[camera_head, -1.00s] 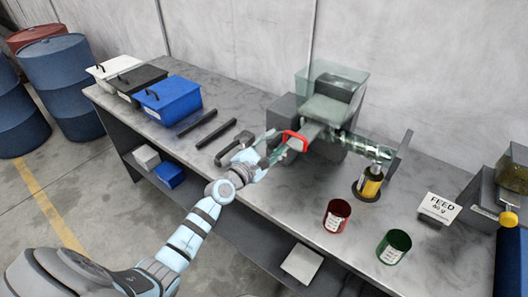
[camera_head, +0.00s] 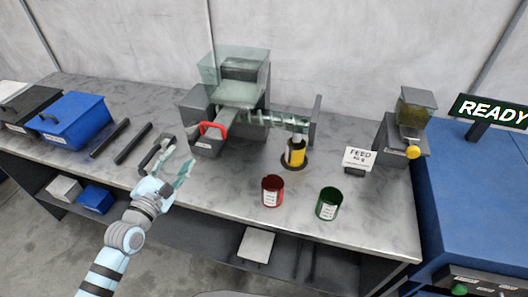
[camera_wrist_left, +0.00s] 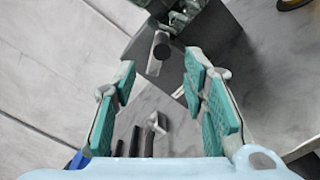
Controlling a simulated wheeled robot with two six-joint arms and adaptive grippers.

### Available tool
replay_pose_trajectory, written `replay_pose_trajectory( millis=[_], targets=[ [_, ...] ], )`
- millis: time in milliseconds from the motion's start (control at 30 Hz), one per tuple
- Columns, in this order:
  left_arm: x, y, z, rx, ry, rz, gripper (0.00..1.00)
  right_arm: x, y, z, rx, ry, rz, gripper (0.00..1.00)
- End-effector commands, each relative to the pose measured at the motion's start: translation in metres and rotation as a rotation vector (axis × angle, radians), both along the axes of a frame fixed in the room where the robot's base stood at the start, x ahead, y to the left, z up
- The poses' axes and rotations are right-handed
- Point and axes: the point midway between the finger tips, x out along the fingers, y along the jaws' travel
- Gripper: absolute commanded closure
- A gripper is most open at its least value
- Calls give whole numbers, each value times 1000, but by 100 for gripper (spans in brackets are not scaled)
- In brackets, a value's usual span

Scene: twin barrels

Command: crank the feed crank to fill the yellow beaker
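The feeder (camera_head: 235,95) stands at the back, with a clear hopper, a red handle (camera_head: 212,128) in front and a clear screw tube (camera_head: 275,120) to its right. The yellow beaker (camera_head: 296,155) stands upright on a dark round base under the tube's end; its fill is unclear. My left gripper (camera_head: 178,172) is empty, in front and left of the feeder, apart from it. In the left wrist view its fingers (camera_wrist_left: 162,88) are spread. Beyond them a dark rounded grip (camera_wrist_left: 161,46) on a pale arm, apparently the feed crank, shows by the feeder. My right gripper is out of view.
A red beaker (camera_head: 272,192) and a green beaker (camera_head: 328,205) stand near the bench front. A "FEED" card (camera_head: 359,158) and a small dispenser (camera_head: 408,125) are at right. Dark tools (camera_head: 132,143) and a blue bin (camera_head: 72,122) are at left. A "READY" sign (camera_head: 492,112) stands far right.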

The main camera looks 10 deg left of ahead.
Motion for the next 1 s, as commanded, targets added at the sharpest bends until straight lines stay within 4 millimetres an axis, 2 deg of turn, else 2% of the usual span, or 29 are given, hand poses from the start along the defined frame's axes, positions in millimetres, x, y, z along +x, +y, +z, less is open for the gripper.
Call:
replay_pose_trajectory(
  millis=[567,667,767,833,900,1000],
  targets=[
    [0,0,0,0,0,0,60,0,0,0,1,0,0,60],
    [-12,1,-11,-13,45,-4,60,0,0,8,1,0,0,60],
    [-30,-3,-13,-293,101,-22,60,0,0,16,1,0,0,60],
    [-39,-3,-10,-572,133,-21,60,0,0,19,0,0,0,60],
    [-43,-1,-6,-827,151,-12,60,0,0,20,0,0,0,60],
    [-41,3,-1,-1056,151,-2,60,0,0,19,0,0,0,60]
  ],
)
